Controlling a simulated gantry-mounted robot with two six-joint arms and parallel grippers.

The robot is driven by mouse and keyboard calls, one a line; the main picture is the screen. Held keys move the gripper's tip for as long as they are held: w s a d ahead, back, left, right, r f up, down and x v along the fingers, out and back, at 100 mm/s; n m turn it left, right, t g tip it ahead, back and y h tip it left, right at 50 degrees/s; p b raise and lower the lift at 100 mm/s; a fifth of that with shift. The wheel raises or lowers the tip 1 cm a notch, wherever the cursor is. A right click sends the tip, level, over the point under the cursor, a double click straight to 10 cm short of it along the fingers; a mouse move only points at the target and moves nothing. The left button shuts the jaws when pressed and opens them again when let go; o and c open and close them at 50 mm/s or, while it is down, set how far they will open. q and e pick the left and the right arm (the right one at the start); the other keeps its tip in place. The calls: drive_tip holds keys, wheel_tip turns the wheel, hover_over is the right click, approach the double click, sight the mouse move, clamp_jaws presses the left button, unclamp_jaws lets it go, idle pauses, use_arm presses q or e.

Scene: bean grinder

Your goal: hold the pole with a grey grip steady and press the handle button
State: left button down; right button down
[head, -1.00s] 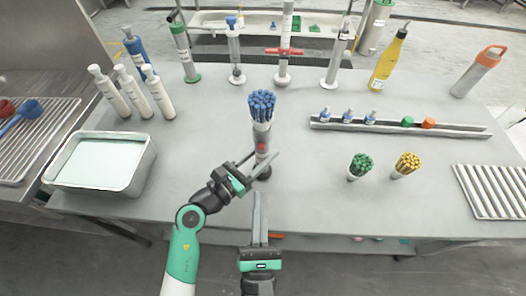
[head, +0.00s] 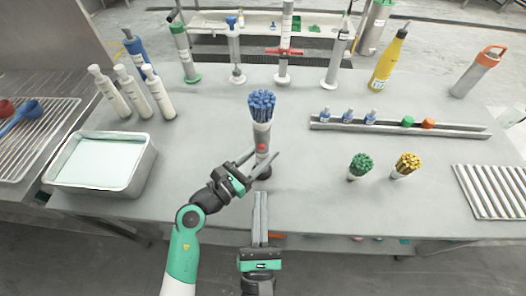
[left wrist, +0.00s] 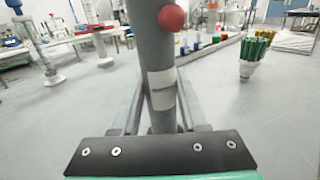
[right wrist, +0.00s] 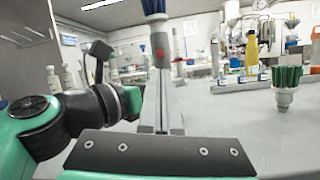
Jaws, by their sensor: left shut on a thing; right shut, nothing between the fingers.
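The pole with a grey grip (head: 262,136) stands upright near the table's middle, with a bundle of blue bristle-like sticks on top and a dark foot. Its red button (head: 262,147) faces my side; it also shows in the left wrist view (left wrist: 171,18) and the right wrist view (right wrist: 160,52). My left gripper (head: 261,161) is shut on the pole below the button, one finger on each side. My right gripper (head: 260,194) is shut and empty, in front of the pole and apart from it; its fingers (right wrist: 162,100) point towards the pole below the button.
Green (head: 361,163) and yellow (head: 406,163) bundles stand to the right of the pole. A metal rail (head: 460,129) with small bottles lies behind them. A white-filled tray (head: 133,182) and white bottles (head: 160,98) are at left. Table around the pole is clear.

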idle(0.4)
drive_tip(key=s+a+r+n+y, duration=0.2)
drive_tip(key=a+r+n+y, duration=0.1)
drive_tip(key=a+n+y, duration=0.5)
drive_tip(key=n+g+y, duration=0.5)
drive_tip(key=n+y, duration=0.1)
drive_tip(key=n, duration=0.2)
approach(261, 147)
drive_tip(key=w+a+r, duration=0.1)
drive_tip(key=w+a, duration=0.2)
drive_tip(key=a, duration=0.2)
drive_tip(key=shift+w+r, duration=0.4)
drive_tip(key=shift+w+a, duration=0.1)
idle(0.7)
